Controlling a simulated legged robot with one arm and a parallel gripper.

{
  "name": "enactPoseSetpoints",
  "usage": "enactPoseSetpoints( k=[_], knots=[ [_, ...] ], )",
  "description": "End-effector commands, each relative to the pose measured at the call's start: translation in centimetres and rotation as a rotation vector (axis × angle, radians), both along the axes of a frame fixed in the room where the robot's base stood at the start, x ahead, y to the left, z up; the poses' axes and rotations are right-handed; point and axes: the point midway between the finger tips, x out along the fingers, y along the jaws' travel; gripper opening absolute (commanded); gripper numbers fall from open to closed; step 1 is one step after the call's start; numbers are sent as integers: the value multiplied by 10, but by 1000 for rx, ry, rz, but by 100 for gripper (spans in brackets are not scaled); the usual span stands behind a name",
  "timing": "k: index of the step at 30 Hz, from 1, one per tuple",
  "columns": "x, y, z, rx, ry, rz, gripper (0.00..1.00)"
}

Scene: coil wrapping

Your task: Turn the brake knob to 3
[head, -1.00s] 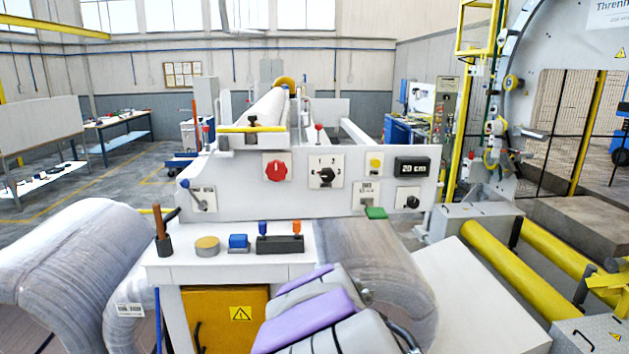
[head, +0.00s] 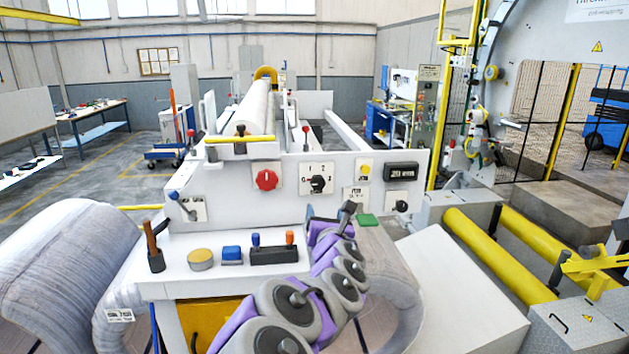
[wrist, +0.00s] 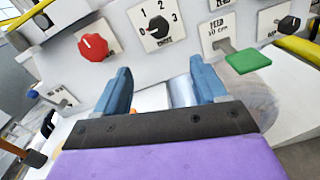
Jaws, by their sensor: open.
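The brake knob (head: 318,184) is a black knob on a white plate with numbers around it, on the front panel of the white machine. In the wrist view the black knob (wrist: 157,27) shows at the top, with 0, 1, 2 and 3 on its plate. Its pointer seems to lean left, towards 0, but I cannot be sure. My gripper (wrist: 163,85) is open and empty, its two blue fingers apart, below and short of the knob. In the head view my gripper (head: 345,212) is by the lower edge of the panel, small and partly hidden by my arm.
A red knob (head: 266,179) sits left of the brake knob. A green paddle (head: 368,220) juts out at the lower right. A lever (head: 185,205) is at the panel's left. A block with blue and orange switches (head: 274,255) stands on the shelf below.

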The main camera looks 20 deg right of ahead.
Motion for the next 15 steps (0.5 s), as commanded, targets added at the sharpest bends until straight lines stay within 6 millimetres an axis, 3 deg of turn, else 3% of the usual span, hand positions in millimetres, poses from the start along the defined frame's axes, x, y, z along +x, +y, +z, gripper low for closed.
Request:
enactPoseSetpoints(
  k=[5,15],
  knots=[
    [9,1,1,-40,3,14,72],
    [53,-10,1,-36,3,14,72]
  ],
)
